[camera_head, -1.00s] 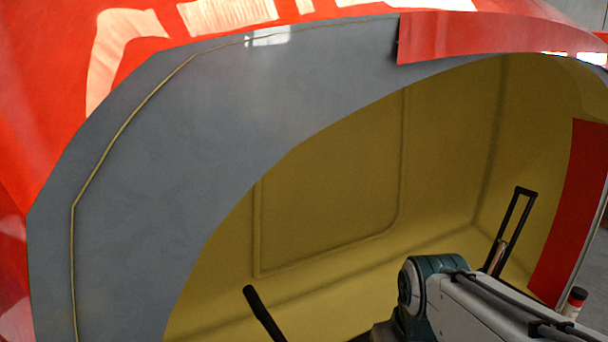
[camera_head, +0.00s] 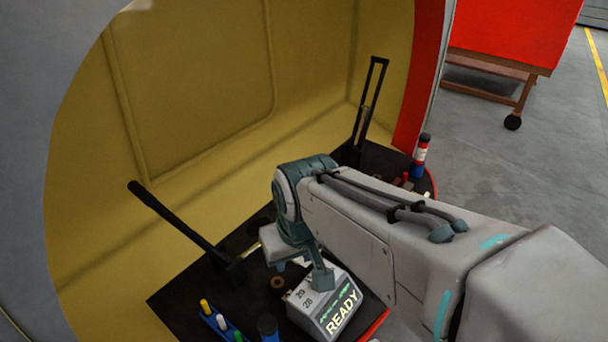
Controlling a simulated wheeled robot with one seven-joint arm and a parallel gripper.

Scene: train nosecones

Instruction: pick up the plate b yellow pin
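A yellow pin (camera_head: 205,306) stands upright in a blue holder (camera_head: 212,320) at the bottom left of the dark table. A white pin (camera_head: 222,322) and a green pin (camera_head: 238,336) stand in the same holder. I cannot read any plate label on it. My gripper (camera_head: 302,270) hangs below my wrist, right of the yellow pin and apart from it, by a grey box with a lit "READY" display (camera_head: 342,310). My arm hides part of the gripper, so its opening is unclear.
A black handle (camera_head: 170,215) leans up at the left, and a black frame (camera_head: 370,105) stands at the back. The yellow shell wall (camera_head: 200,80) encloses the back.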

